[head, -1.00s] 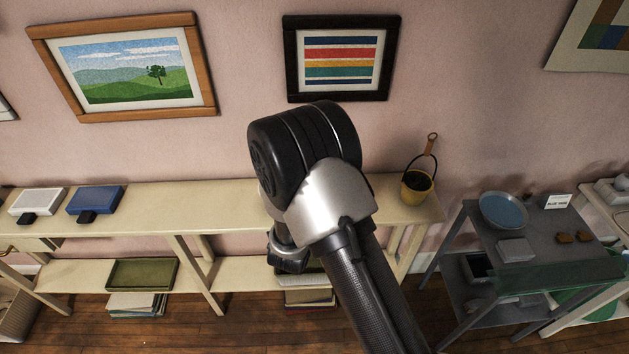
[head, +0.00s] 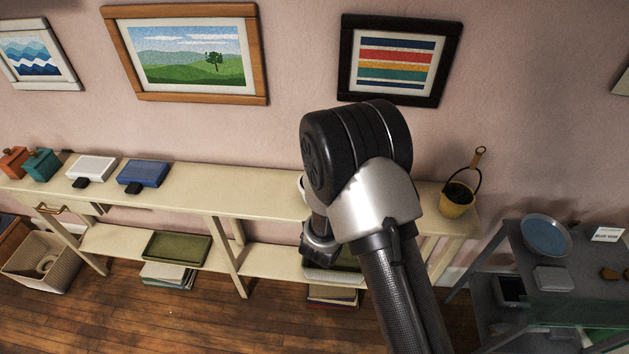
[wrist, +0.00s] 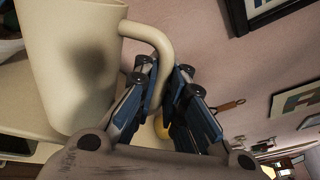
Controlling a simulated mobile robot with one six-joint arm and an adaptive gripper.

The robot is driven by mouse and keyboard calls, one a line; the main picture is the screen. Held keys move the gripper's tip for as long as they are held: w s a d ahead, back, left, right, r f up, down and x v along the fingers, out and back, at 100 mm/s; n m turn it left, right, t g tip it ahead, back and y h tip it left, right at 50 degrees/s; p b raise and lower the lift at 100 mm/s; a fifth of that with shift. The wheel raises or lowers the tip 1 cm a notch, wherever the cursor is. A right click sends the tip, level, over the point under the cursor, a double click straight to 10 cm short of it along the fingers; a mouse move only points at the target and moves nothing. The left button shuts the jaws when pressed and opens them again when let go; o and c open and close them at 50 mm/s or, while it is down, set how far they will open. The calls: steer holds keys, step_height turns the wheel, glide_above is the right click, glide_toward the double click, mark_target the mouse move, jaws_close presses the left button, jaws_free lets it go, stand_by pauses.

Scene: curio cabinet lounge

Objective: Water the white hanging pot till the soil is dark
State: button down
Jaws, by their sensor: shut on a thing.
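A cream vessel (wrist: 72,70) with a curved handle (wrist: 150,38) fills the upper left of the wrist view. It has a dark smudge or shadow on its side. My gripper (wrist: 167,75) is shut on that handle, its blue-grey fingers on either side of it. In the head view my arm hides the gripper and most of what it holds; only a pale edge shows left of the arm. A yellow pot (head: 457,203) with dark content and a tall loop handle stands at the shelf's right end. I cannot make out a white hanging pot.
A long cream shelf (head: 230,192) runs along the pink wall. It bears a blue box (head: 143,173), a white box (head: 92,168) and a teal box (head: 41,165). A grey stand (head: 520,268) with a blue plate (head: 545,235) is at right. Wood floor lies in front.

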steer(key=shift+w+a+r+n+h+p, duration=0.25)
steer(key=shift+r+n+p, duration=0.3)
steer(key=shift+p, duration=0.45)
steer(key=shift+w+a+r+n+h+p, duration=0.15)
steer(key=shift+a+r+n+p, duration=0.2)
steer(key=shift+r+p, duration=0.5)
stand_by(5.4)
steer(key=f+b, duration=0.1)
steer(key=b, duration=0.1)
steer(key=d+f+m+b, duration=0.1)
steer(key=shift+s+f, duration=0.25)
steer(key=shift+f, duration=0.1)
steer(key=shift+s+d+f+m+y+b, duration=0.15)
steer(key=shift+f+m+y+b, duration=0.3)
steer(key=shift+b, duration=0.4)
steer(key=shift+r, duration=0.2)
